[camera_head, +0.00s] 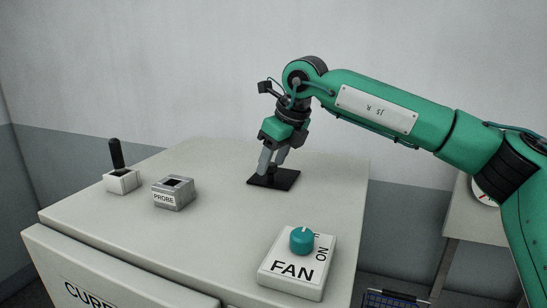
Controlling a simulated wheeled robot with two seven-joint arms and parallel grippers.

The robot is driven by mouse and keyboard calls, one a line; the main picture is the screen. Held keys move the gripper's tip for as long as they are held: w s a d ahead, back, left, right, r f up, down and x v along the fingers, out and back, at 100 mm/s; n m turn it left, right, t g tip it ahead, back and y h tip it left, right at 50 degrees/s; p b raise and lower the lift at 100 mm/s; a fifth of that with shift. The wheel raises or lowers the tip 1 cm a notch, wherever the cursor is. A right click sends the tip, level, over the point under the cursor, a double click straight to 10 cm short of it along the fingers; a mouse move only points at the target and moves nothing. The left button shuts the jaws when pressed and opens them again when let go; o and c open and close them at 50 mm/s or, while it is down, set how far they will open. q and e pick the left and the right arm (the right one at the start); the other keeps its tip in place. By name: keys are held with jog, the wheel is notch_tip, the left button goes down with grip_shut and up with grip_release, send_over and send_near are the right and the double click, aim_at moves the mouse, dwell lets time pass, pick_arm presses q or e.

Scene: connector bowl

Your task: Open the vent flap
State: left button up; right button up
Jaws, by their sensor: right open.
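The dark square plate (287,180) lies flat on the pale cabinet top, and it looks like the vent flap, though no label shows on it. My right gripper (270,168) points down over the plate's left and middle part. Its grey fingers are open and their tips are at or just above the plate; I cannot tell whether they touch it. The fingers hide part of the plate. My left gripper is not in view.
On the cabinet top (222,217) stand a FAN switch box (277,271) with a teal knob (302,239), a grey PROBE block (173,193) and a white box with a black lever (117,155). A side table (475,220) with a round dial stands at right.

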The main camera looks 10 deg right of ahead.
grip_shut()
jog(key=shift+r, duration=0.1)
jog(key=shift+r, duration=0.1)
